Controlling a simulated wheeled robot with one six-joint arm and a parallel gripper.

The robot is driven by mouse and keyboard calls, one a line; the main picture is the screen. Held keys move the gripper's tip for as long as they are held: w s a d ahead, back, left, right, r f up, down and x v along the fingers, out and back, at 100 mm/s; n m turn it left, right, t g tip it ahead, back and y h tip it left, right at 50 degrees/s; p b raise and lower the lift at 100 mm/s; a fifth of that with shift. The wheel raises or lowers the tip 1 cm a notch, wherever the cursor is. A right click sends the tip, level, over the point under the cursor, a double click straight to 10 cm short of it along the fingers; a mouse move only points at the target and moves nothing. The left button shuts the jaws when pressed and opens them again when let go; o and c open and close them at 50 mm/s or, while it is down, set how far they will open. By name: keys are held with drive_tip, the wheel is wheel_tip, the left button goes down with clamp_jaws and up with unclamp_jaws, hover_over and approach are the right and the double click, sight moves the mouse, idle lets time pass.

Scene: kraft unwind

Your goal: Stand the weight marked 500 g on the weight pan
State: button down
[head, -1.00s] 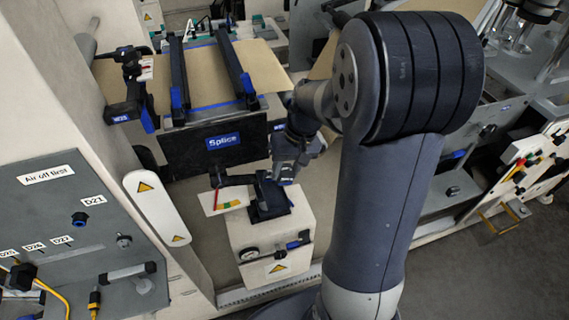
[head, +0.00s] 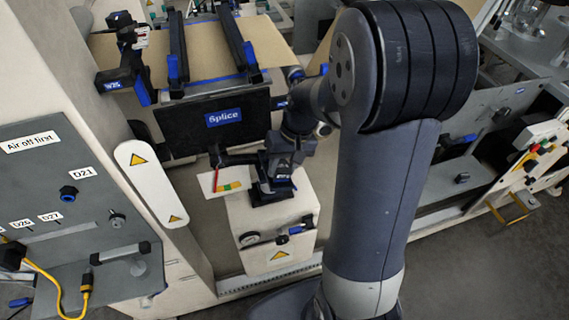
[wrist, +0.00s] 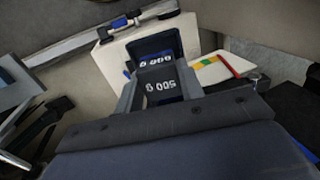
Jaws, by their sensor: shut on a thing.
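My gripper (wrist: 160,90) is shut on a dark weight (wrist: 162,95) in the wrist view, a finger on each side; its white marking 500 g reads upside down. Just beyond it is a dark, blue-edged piece (wrist: 152,42) with another upside-down label that I cannot read surely; it looks like the weight pan. In the head view my gripper (head: 284,172) is over the dark stand (head: 266,194) on the white box. I cannot tell whether the weight touches the pan. The weight is hardly distinguishable in the head view.
The white box (head: 268,262) carries a gauge and a blue-ended fitting on its front. A card with a coloured scale and red pointer (head: 222,182) is left of the stand. The black Splice panel (head: 205,130) rises behind. A white guard (head: 150,185) stands at left.

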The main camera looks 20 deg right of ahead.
drive_tip(key=shift+f, duration=0.2)
drive_tip(key=c, duration=0.8)
unclamp_jaws()
drive_tip(key=shift+c, duration=0.2)
drive_tip(key=v, duration=1)
drive_tip(key=shift+r, duration=0.4)
drive_tip(key=shift+f, duration=0.1)
drive_tip(key=x, duration=1)
drive_tip(key=shift+f, duration=0.25)
drive_tip(key=shift+p+v, duration=0.9)
drive_tip(key=shift+v, duration=0.3)
drive_tip(key=shift+r+p, duration=0.3)
drive_tip(key=shift+r, duration=0.1)
